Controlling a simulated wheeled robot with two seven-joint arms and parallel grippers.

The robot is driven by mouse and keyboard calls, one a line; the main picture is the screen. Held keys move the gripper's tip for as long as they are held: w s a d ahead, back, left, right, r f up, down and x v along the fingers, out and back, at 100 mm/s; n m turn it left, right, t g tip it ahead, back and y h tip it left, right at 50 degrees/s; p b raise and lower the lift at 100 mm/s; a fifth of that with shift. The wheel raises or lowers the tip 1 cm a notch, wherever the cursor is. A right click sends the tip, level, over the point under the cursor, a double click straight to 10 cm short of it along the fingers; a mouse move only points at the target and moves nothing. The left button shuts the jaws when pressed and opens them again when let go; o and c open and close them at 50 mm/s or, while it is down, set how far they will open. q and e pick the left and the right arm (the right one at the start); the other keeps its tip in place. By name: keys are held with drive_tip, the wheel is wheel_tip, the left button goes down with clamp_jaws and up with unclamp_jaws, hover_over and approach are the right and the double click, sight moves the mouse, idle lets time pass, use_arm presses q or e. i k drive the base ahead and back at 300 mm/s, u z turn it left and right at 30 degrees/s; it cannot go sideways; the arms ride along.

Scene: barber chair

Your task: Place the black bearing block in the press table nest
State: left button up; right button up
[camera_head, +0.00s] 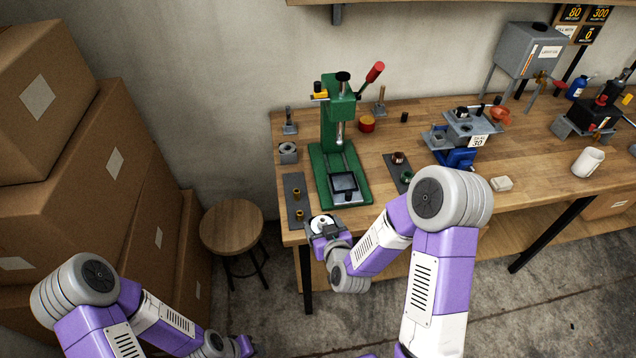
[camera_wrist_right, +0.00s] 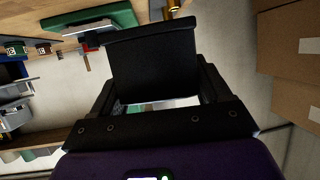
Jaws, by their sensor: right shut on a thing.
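The green arbor press (camera_head: 335,130) stands at the left end of the workbench. Its table nest (camera_head: 344,186) is a dark square frame with a pale inside, low on the press base, and looks empty. My right gripper (camera_head: 322,226) is off the bench's front left edge, below and left of the nest in the head view. It is shut on the black bearing block, which fills the middle of the right wrist view (camera_wrist_right: 152,65). The block is apart from the nest. My left gripper (camera_head: 243,348) is at the bottom edge of the head view, too small and cut off to read.
A grey bored block (camera_head: 288,152) and a dark strip with brass pieces (camera_head: 297,200) lie left of the press. Right of it are a dark strip with small rings (camera_head: 399,172) and a blue-based fixture (camera_head: 460,150). A stool (camera_head: 231,228) and stacked cartons (camera_head: 85,160) stand left.

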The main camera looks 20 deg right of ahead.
sight(343, 183)
drive_tip(key=u, duration=0.15)
drive_tip(key=i, duration=1.1)
drive_tip(key=z, duration=1.1)
